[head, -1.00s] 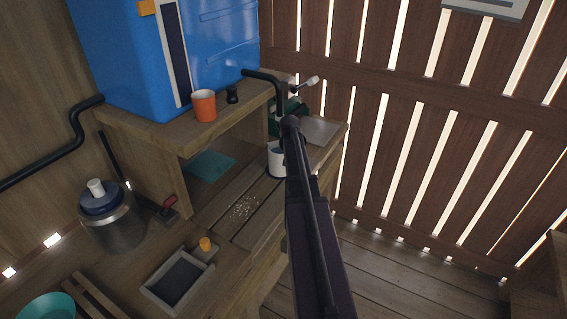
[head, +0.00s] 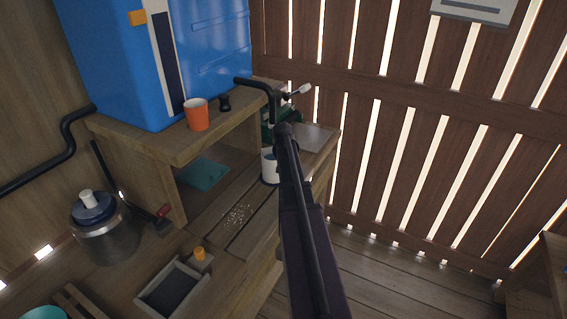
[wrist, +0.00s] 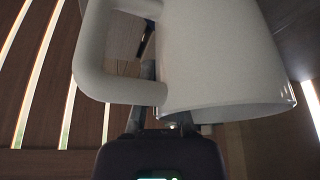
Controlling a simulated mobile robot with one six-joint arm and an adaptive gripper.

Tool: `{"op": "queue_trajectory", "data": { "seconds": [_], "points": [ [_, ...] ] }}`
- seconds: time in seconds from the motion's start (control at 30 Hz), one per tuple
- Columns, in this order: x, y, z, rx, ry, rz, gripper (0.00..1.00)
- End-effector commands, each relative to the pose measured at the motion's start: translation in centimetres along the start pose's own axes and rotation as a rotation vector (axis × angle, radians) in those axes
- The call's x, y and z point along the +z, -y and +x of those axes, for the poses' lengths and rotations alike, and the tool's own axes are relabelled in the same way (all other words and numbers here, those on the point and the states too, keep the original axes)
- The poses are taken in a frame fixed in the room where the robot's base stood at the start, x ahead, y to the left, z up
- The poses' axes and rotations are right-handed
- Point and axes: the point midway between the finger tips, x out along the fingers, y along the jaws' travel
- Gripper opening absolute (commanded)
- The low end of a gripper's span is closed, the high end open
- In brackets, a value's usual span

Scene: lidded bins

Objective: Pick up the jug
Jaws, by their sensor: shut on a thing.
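The jug (wrist: 215,55) is pale grey-white with a thick loop handle (wrist: 92,55) on its left side. It fills much of the wrist view, very close to the camera. My gripper (wrist: 162,122) is shut on the jug near its handle. The exact contact is partly hidden behind the jug. In the head view a white vessel (head: 268,164), seemingly this jug, shows at the left edge of my arm, over the wooden bench. My arm hides part of it, and my gripper is not clear there.
An orange cup (head: 196,114) stands on a shelf before a large blue container (head: 150,60). A lidded metal can (head: 108,235) and a tray (head: 172,288) are at left. The bench holds scattered pale grains (head: 237,214).

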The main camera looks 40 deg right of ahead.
Motion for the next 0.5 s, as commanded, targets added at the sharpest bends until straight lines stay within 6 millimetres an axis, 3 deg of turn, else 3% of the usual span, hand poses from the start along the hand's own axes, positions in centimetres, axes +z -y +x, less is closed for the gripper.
{"op": "queue_trajectory", "data": {
  "seconds": [0.5],
  "points": [
    [-1.2, 0.0, -3.1, 0.001, 0.0, -0.001, 0.0]
  ]
}}
